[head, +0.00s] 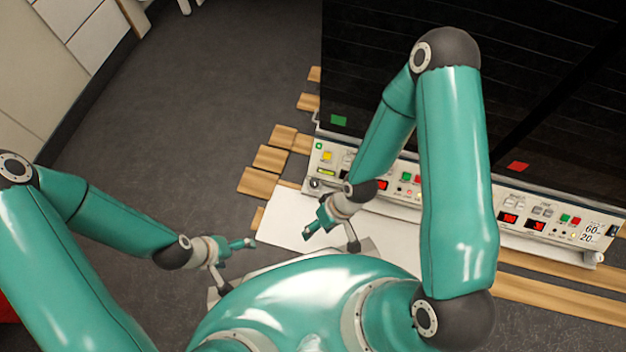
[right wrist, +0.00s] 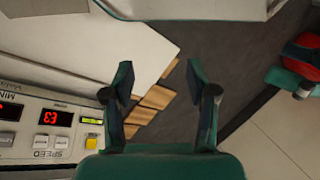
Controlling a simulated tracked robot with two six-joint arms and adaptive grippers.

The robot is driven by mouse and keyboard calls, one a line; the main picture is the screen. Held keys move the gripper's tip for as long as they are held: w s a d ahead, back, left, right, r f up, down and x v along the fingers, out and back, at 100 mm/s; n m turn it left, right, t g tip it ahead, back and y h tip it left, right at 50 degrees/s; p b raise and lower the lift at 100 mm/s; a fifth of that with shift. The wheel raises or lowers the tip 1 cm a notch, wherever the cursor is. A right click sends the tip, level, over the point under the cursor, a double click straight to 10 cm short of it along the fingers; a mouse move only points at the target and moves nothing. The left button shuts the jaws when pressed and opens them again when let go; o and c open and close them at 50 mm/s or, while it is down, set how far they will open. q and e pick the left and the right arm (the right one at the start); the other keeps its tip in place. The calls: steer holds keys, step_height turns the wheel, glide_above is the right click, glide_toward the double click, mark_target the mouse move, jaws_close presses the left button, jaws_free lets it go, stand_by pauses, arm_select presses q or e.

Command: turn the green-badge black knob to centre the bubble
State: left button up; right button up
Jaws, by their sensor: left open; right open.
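The green badge (head: 339,121) is on the dark front of the left shaker unit. Below it, at the left end of the white control panel (head: 407,203), is a small dark round part (head: 315,184) that looks like the black knob. A small yellow-green window (head: 327,171), perhaps the bubble level, sits above it and shows in the right wrist view (right wrist: 92,121); the bubble is too small to make out. My right gripper (head: 331,239) is open and empty, in front of the panel's left end and apart from it. My left gripper (head: 231,271) is open and empty, farther left.
A red badge (head: 517,167) marks the right unit, with its own panel (head: 550,224). Wooden slats (head: 258,183) stick out left of the units. A white board (head: 285,222) lies before the panel. Grey floor (head: 190,110) at left is clear.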

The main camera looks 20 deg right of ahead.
steer(key=w+f+n+t+h+p, duration=0.1)
steer(key=w+n+t+h+p, duration=0.2)
steer(key=w+n, duration=0.7)
steer(key=w+n+h+p, duration=0.4)
steer(key=w+n+h, duration=0.1)
steer(key=n, duration=1)
steer(key=b+x, duration=0.2)
steer(key=x, duration=0.3)
steer(key=b+x, duration=0.2)
steer(key=x, duration=0.4)
steer(key=w+b+x, duration=0.1)
steer(key=b+x, duration=0.1)
steer(key=x, duration=0.3)
steer(key=shift+w+d+f, duration=0.1)
steer(key=shift+d+f, duration=0.1)
jaws_close()
